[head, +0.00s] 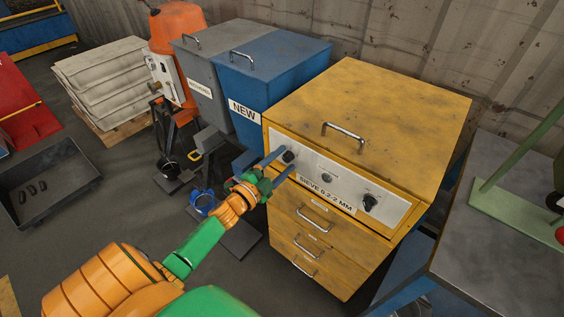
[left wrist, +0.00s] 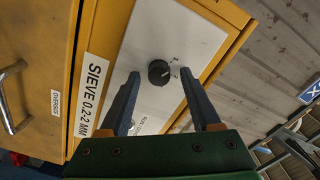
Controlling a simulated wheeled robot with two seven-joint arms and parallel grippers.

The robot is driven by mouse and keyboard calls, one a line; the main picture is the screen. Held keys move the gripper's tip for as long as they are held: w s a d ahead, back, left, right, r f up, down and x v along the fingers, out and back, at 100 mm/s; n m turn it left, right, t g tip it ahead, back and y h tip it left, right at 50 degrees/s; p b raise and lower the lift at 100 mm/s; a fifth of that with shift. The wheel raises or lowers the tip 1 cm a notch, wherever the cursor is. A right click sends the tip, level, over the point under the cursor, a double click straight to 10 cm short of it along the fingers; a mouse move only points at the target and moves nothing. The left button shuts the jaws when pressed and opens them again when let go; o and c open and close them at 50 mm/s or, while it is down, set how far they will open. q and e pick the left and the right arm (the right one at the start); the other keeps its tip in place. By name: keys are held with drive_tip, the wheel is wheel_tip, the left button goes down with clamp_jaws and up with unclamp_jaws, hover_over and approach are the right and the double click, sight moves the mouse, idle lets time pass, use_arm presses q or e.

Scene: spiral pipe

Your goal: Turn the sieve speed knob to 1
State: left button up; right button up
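The yellow sieve cabinet (head: 375,115) has a pale control panel (head: 347,187) labelled "SIEVE 0.2-2 MM". A dark round knob (head: 288,157) sits at the panel's left end. In the left wrist view this knob (left wrist: 159,72) has a pale pointer line and small marks beside it, too small to read. My left gripper (head: 282,161) is open, its blue fingers on either side of this knob. In the left wrist view the open fingers (left wrist: 158,78) flank the knob with gaps; I cannot tell whether they reach its depth. My right gripper is not in view.
A middle control (head: 327,178) and a larger black knob (head: 370,202) sit farther right on the panel. Drawers with metal handles (head: 315,216) lie below. A blue bin (head: 272,75) marked "NEW" stands behind left. A grey table (head: 500,245) is at right.

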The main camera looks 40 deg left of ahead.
use_arm(q)
drive_tip(key=s, duration=0.7)
drive_tip(key=shift+a, duration=0.3)
drive_tip(key=shift+f, duration=0.1)
